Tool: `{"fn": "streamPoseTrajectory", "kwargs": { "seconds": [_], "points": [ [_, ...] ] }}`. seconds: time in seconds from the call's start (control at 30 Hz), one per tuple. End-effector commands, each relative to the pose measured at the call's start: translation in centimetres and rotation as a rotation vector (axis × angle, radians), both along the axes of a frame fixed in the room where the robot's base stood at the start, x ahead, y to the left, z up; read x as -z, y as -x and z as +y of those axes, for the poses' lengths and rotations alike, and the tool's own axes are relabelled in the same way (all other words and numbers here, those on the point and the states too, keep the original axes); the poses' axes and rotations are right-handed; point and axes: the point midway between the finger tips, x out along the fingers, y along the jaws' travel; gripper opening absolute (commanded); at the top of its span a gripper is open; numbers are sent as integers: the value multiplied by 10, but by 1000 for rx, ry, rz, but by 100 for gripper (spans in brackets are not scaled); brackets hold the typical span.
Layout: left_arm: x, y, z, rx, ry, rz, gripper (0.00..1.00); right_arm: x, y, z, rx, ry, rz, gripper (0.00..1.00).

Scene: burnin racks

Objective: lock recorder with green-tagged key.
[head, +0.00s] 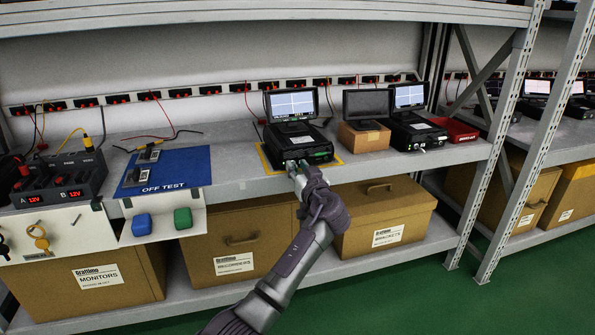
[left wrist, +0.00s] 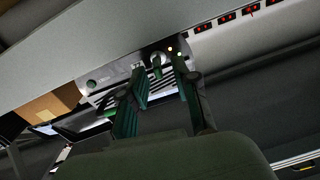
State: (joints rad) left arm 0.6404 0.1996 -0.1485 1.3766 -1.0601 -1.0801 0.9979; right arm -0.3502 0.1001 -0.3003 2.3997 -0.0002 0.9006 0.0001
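The recorder (head: 297,143) stands on a yellow-edged mat on the shelf, its lit screen (head: 292,103) raised behind it. Its front panel (left wrist: 112,88) shows upside down in the left wrist view, with a round lock (left wrist: 158,57). A small green piece (left wrist: 157,70), apparently the green-tagged key, sits at the lock, pointing out between my fingers. My left gripper (head: 294,166) is at the recorder's front. In the left wrist view its fingers (left wrist: 160,80) are apart, one on each side of the green piece, with gaps visible. My right gripper is in neither view.
Left are a blue OFF TEST mat (head: 180,167), a power unit (head: 60,178) and a hanging board (head: 75,235) with a yellow key tag (head: 39,240). Right are a small monitor on a cardboard box (head: 364,137), another recorder (head: 415,132) and a red tray (head: 455,130). Boxes fill the lower shelf.

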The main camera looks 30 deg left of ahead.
Motion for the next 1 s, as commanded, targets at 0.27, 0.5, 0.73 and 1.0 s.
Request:
{"fn": "streamPoseTrajectory", "kwargs": {
  "seconds": [0.27, 0.5, 0.73, 1.0],
  "points": [
    [0, -3, 4, 0, 2, 0, 30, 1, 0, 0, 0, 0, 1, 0],
    [0, -3, 4, 0, 1, 0, 5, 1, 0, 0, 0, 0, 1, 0],
    [0, -3, 4, 0, 1, 0, 0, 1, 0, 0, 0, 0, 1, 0],
    [3, -2, 4, -1, 32, -41, 0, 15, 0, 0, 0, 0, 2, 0]
  ]
}}
